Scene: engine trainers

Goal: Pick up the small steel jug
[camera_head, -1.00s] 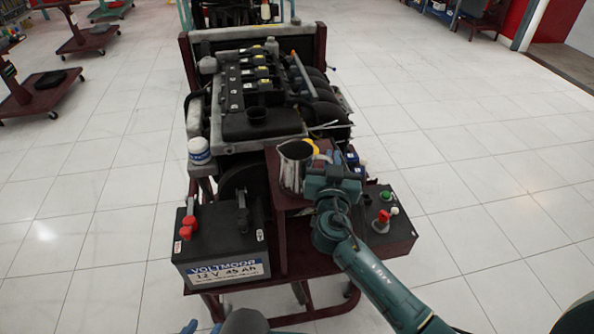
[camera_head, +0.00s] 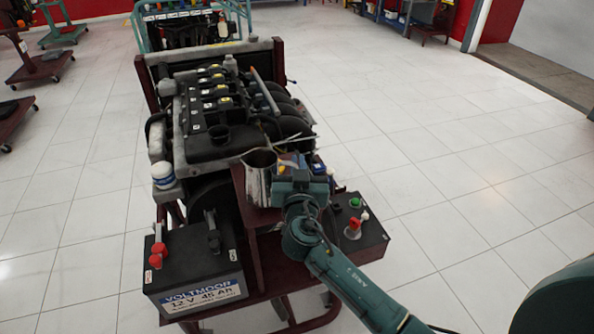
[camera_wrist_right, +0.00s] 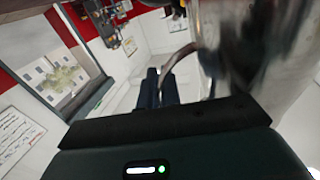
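The small steel jug (camera_head: 260,177) is upright at the small dark red shelf (camera_head: 240,188) at the front of the engine stand. My right gripper (camera_head: 284,184) is at its right side, by the handle. In the right wrist view the jug (camera_wrist_right: 268,45) fills the upper right, blurred, and its curved handle reaches the fingers (camera_wrist_right: 160,88), which look closed on it. Whether the jug's base still touches the shelf is hard to tell. My left gripper is out of view.
The engine (camera_head: 225,110) stands right behind the jug. A black battery (camera_head: 195,265) is at the left front, and a black control box (camera_head: 362,232) with a red knob is at the right. Open floor lies to the right.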

